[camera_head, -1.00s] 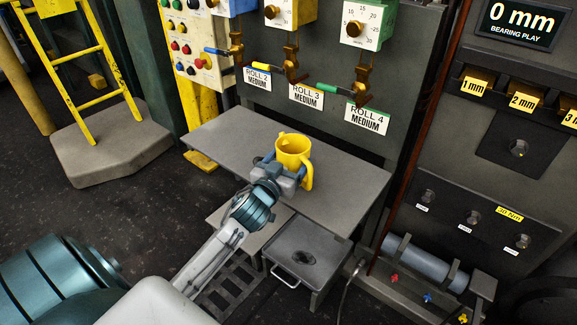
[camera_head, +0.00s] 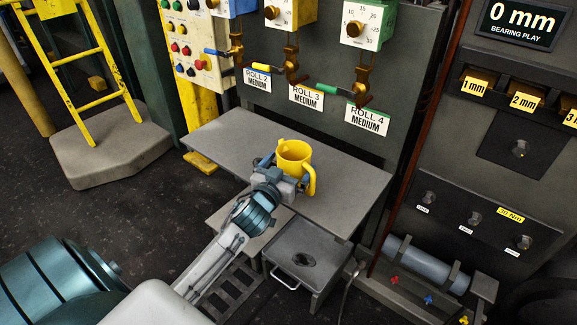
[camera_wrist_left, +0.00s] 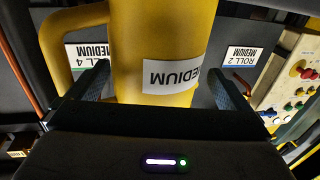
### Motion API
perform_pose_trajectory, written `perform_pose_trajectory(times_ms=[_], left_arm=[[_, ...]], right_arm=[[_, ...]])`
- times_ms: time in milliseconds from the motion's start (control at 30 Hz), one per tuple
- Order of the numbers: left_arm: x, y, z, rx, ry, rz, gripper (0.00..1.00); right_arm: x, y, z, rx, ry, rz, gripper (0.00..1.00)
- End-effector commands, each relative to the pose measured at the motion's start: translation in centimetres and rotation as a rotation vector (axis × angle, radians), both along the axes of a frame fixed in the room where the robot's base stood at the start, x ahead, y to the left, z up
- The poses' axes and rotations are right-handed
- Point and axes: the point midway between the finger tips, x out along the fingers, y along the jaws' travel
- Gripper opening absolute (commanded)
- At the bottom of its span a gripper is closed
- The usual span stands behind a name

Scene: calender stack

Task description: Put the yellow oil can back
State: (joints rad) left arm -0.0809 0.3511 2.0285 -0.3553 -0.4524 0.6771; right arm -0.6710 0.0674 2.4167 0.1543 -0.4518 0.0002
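The yellow oil can (camera_head: 294,157) is mug-shaped, with an open top and a handle on its right side. It is upright over the grey table (camera_head: 345,185). My left gripper (camera_head: 280,175) is shut on its body from the near side. In the left wrist view the can (camera_wrist_left: 160,45) fills the space between my two fingers (camera_wrist_left: 158,88) and bears a white MEDIUM label, seen upside down. The can's base is hidden behind my gripper, so I cannot tell whether it touches the table. My right gripper is not in view.
A grey panel with valves and ROLL labels (camera_head: 307,97) stands behind the table. A grey tray with a handle (camera_head: 306,250) sits below the table's front edge. The tabletop is bare left and right of the can. A yellow ladder (camera_head: 75,70) stands at the far left.

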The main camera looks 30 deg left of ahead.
Motion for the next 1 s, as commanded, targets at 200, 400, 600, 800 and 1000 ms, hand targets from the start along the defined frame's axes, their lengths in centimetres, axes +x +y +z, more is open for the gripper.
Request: perform_pose_trajectory(times_ms=[200,400,600,800,1000], left_arm=[[0.0,0.0,0.1,0.000,0.000,0.000,1.00],[-1.8,-0.2,0.1,0.002,0.002,-0.001,1.00],[-6.0,-0.8,0.0,0.003,0.003,-0.002,1.00],[-9.6,-1.3,0.0,0.002,0.003,-0.001,1.00],[-11.5,-1.5,0.1,0.000,0.002,0.000,1.00]], right_arm=[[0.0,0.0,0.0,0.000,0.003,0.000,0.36],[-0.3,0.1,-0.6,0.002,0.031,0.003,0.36],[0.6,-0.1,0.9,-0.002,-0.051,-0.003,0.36],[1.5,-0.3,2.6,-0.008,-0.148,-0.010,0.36],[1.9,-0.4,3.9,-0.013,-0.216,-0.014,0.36]])
